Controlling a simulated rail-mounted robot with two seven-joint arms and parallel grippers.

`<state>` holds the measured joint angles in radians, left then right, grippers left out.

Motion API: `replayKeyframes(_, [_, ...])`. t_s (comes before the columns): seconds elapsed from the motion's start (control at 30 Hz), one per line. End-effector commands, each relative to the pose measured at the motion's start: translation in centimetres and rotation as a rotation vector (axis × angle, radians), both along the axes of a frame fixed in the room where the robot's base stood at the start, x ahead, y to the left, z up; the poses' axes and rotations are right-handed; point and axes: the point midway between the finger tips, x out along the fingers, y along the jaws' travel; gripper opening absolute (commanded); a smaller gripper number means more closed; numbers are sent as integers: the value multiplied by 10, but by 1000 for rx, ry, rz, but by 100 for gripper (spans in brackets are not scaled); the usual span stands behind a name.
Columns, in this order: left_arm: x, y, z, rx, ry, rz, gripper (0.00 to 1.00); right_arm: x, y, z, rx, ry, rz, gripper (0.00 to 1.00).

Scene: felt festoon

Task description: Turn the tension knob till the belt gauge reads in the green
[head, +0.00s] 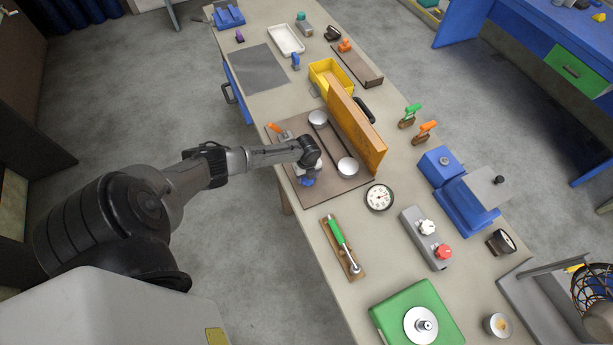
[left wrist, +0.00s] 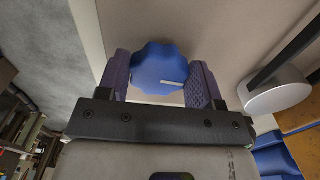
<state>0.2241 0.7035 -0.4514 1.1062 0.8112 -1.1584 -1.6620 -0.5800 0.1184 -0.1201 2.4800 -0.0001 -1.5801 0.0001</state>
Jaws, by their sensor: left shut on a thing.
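The blue lobed tension knob (head: 307,181) sits at the front edge of a brown board (head: 335,190) with two pale pulleys (head: 348,166) and a dark belt. My left gripper (head: 304,172) is over the knob. In the left wrist view, its two ridged fingers (left wrist: 160,82) are shut on either side of the knob (left wrist: 158,62), which has a short white mark near its lower right rim. A round white-faced gauge (head: 379,197) stands just right of the board's corner. Its needle and any green band are too small to read. My right gripper is not in view.
A tall orange-brown panel (head: 358,128) stands along the board's far side. A green-handled tool (head: 340,238) lies right of the board.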

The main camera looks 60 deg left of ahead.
Motion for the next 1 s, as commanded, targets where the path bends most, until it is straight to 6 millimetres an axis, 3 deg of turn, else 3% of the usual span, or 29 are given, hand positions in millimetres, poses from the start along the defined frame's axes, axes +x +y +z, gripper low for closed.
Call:
replayKeyframes(0.5, [1, 0, -2, 1, 3, -340, 36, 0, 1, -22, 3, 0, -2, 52])
replayKeyframes(1.0, [2, -1, -1, -1, 3, -416, 36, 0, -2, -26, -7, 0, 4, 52])
